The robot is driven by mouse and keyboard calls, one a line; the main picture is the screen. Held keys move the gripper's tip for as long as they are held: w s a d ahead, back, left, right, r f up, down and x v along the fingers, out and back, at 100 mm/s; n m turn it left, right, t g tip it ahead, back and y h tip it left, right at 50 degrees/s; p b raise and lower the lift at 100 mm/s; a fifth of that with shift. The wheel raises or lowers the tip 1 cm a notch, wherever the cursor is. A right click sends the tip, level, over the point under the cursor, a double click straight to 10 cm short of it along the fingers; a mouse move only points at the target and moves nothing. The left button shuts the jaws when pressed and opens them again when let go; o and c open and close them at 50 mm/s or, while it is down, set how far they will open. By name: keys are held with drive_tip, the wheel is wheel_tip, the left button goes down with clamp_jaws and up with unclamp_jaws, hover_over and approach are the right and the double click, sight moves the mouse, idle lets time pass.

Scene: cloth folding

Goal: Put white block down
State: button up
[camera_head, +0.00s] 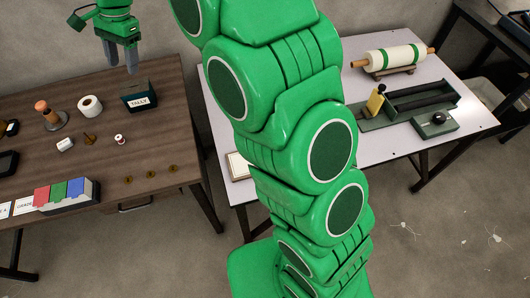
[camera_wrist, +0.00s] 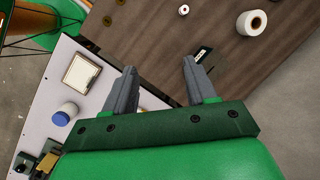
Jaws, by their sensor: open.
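My gripper (camera_head: 122,68) is at the upper left of the head view, raised above the back of the dark wooden table. In the wrist view its two grey fingers (camera_wrist: 158,68) are spread apart with nothing between them. The dark box marked TALLY (camera_head: 139,98) stands on the table just below and right of the fingers; in the wrist view the box (camera_wrist: 202,55) is partly behind the right finger. I cannot make out a white block for certain. A small white piece (camera_head: 65,144) lies on the table, its shape too small to tell. The TALLY box's inside is hidden.
The wooden table (camera_head: 110,195) also holds a white roll (camera_head: 90,105), a small spool (camera_head: 120,139), brass discs (camera_head: 150,174) and a holder with red, green and blue sections (camera_head: 66,193). The white table (camera_head: 373,148) holds a rolling pin (camera_head: 390,59). My arm hides its middle.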

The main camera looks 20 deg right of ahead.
drive_tip(key=s+d+r+n+h, duration=0.1)
drive_tip(key=s+d+r+n, duration=0.15)
drive_tip(key=s+d, duration=0.8)
drive_tip(key=s+d+f+n+h, duration=0.1)
drive_tip(key=s+d+n, duration=0.1)
drive_tip(key=s+d, duration=0.8)
drive_tip(key=s+d+f+n+h, duration=0.1)
drive_tip(key=s+d+f+n, duration=0.1)
drive_tip(key=s+d, duration=0.9)
drive_tip(key=s+n, duration=0.1)
drive_tip(key=s, duration=0.6)
drive_tip(key=shift+s+f, duration=0.15)
